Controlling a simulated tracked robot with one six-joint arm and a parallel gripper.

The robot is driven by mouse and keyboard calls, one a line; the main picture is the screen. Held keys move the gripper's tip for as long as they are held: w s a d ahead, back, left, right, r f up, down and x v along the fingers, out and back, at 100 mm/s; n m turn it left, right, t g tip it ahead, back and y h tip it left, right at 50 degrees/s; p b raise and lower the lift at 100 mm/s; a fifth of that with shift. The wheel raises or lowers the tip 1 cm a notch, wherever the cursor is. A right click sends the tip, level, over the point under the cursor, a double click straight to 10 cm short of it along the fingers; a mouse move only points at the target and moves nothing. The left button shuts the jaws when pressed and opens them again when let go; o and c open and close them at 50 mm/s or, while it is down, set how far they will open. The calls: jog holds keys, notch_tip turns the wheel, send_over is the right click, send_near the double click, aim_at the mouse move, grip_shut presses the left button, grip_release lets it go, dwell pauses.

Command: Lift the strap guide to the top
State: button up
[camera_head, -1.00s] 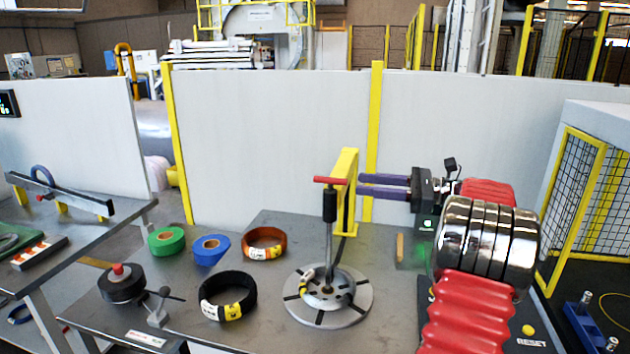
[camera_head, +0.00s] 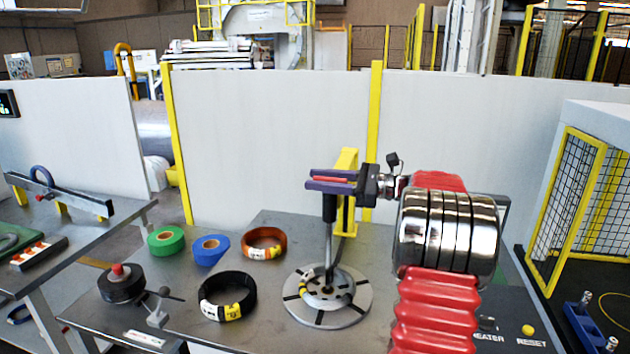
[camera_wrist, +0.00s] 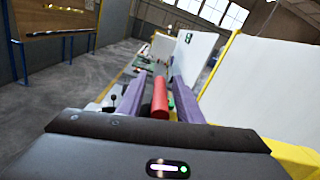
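The strap guide has a red crossbar handle (camera_head: 330,179) on a black sleeve (camera_head: 330,207), upright on a thin rod above a round slotted grey base (camera_head: 328,296). My gripper (camera_head: 311,179) is at the handle, with one purple finger along each side of it. In the wrist view, the red handle (camera_wrist: 160,97) lies lengthwise between the two fingers (camera_wrist: 164,85). A gap shows beside the handle, so the gripper looks open around it. The far ends of the fingers are hard to make out in the wrist view.
A yellow post (camera_head: 346,205) stands right behind the guide. Black (camera_head: 227,294) and orange (camera_head: 264,243) strap rings, plus blue (camera_head: 210,249) and green (camera_head: 166,240) rolls, lie on the table to the left. A white wall (camera_head: 270,140) closes the back.

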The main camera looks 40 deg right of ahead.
jog(key=shift+w+a, duration=0.4)
jog(key=shift+w, duration=0.1)
jog(key=shift+c, duration=0.5)
grip_shut()
